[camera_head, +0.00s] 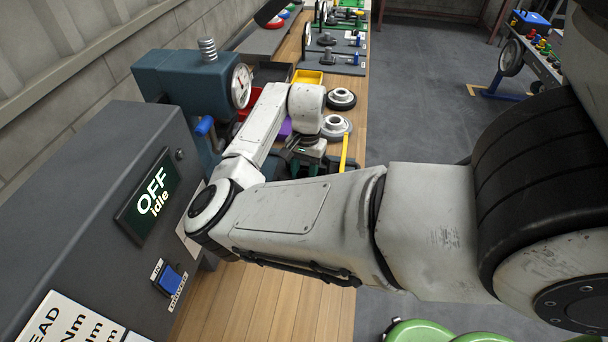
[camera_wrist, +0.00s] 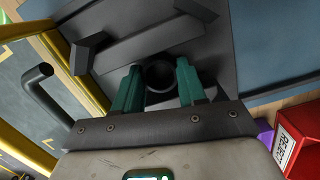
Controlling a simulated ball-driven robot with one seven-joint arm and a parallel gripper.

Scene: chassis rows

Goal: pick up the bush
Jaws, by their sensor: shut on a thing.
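The bush (camera_wrist: 160,74) shows in the wrist view as a short dark ring with a round hole, between two green fingers. My gripper (camera_wrist: 158,88) is shut on it, one finger on each side. In the head view my gripper (camera_head: 304,160) is over the wooden bench, partly behind my own arm. The bush cannot be made out in that view.
A red bin (camera_wrist: 296,138) is at the lower right of the wrist view. In the head view a yellow bin (camera_head: 307,77) and two hubs (camera_head: 341,98) stand on the bench (camera_head: 262,300). A blue press with a gauge (camera_head: 241,86) and a grey cabinet (camera_head: 75,220) reading "OFF idle" line the left.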

